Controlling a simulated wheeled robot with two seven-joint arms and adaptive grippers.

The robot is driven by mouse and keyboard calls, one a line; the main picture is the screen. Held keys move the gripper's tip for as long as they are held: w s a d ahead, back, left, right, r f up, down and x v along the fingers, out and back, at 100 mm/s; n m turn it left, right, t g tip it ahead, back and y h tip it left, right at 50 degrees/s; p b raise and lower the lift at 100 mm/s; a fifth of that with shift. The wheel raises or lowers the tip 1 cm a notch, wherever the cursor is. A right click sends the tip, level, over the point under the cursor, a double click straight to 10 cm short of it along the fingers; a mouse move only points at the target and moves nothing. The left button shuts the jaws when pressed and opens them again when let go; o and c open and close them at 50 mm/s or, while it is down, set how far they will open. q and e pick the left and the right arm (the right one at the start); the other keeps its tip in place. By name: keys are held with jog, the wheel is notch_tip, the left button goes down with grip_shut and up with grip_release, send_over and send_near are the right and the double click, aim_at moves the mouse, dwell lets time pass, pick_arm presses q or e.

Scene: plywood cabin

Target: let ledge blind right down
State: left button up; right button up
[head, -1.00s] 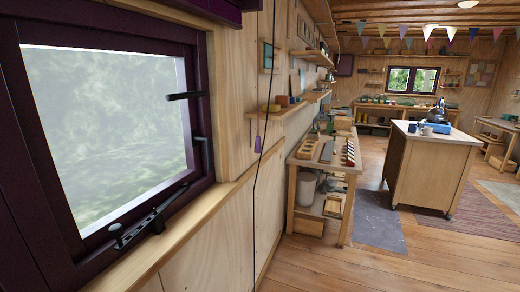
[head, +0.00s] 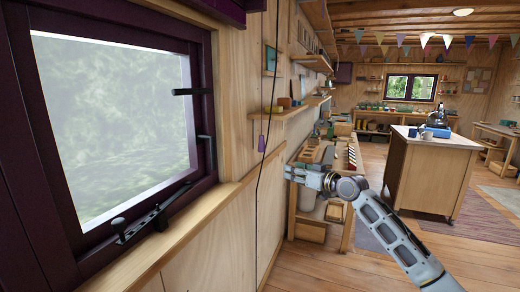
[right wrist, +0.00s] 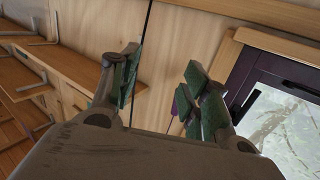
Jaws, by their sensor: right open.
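The ledge blind looks rolled up at the top of the window; a dark purple piece of it (head: 215,8) shows at the upper edge. A small purple pull (head: 262,143) hangs by the wall right of the window, beside a long dark cord (head: 257,200). My right gripper (head: 292,173) is open and empty, to the right of the cord and pull. In the right wrist view, the cord (right wrist: 149,30) passes between the open fingers in the picture, apart from them. The purple pull (right wrist: 180,100) is partly hidden behind one finger. My left gripper is not in view.
The window (head: 115,120) has a black handle and a stay above a wooden ledge (head: 165,245). Small shelves (head: 285,113) stick out from the wall near the pull. A workbench (head: 345,195) stands behind my right gripper.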

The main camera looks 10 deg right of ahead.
jog(key=n+y, duration=0.2)
send_near(262, 145)
jog(key=s+d, duration=0.2)
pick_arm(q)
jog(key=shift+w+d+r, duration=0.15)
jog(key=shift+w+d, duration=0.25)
pick_arm(e)
jog(key=shift+d+f, duration=0.1)
jog(key=shift+f, duration=0.05)
jog(key=x, duration=1.2)
jog(key=shift+w+a+p, duration=0.25)
jog(key=shift+w+p, duration=0.05)
jog(key=shift+w+a, duration=0.25)
jog(key=shift+w, duration=0.05)
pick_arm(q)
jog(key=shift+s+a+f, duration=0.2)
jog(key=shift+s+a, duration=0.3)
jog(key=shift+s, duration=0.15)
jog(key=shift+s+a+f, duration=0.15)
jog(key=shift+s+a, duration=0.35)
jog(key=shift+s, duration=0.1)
pick_arm(e)
jog(key=shift+w, duration=0.15)
